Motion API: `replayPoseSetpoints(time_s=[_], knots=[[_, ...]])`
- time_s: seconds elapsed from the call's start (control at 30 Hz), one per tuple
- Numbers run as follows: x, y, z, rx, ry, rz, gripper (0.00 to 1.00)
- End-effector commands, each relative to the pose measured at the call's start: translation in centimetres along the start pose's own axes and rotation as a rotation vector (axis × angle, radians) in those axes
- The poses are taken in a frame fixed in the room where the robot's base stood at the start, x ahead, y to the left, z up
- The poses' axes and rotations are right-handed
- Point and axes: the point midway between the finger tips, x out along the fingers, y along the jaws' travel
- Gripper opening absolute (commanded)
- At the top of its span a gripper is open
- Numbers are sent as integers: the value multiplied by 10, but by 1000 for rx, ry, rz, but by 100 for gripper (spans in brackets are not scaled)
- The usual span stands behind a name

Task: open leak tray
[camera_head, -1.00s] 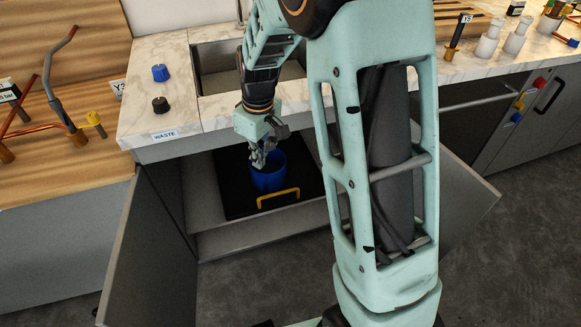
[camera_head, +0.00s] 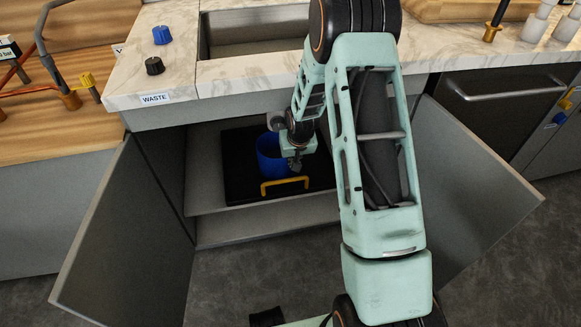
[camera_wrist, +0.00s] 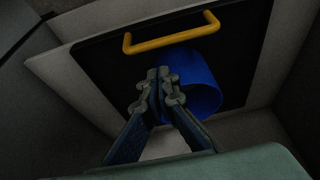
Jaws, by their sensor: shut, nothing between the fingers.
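The leak tray (camera_head: 237,181) is a flat black tray on the floor of the open cabinet under the sink. Its yellow handle (camera_head: 285,186) is at the front edge; it also shows at the top of the wrist view (camera_wrist: 171,35). A blue bucket (camera_head: 266,158) stands on the tray. My gripper (camera_head: 295,164) is shut and empty, beside the bucket's right side in the head view and behind the handle. In the wrist view my gripper (camera_wrist: 161,75) overlaps the blue bucket, with the handle a little beyond the fingertips. I cannot tell whether the fingers touch the bucket.
The left cabinet door (camera_head: 128,236) and right cabinet door (camera_head: 462,190) stand open. The marble counter (camera_head: 235,77) with the sink (camera_head: 255,40) is above. Blue knob (camera_head: 162,35) and black knob (camera_head: 155,66) sit on it by the WASTE label.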

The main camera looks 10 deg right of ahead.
Motion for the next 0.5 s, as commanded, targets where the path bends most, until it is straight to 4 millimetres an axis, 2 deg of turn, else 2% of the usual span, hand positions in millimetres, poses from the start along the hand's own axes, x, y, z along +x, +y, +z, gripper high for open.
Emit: replayPoseSetpoints(time_s=[0.3,0.5], knots=[[60,0,2,-2,-3,0,0],[84,0,2,-3,-2,0,0]])
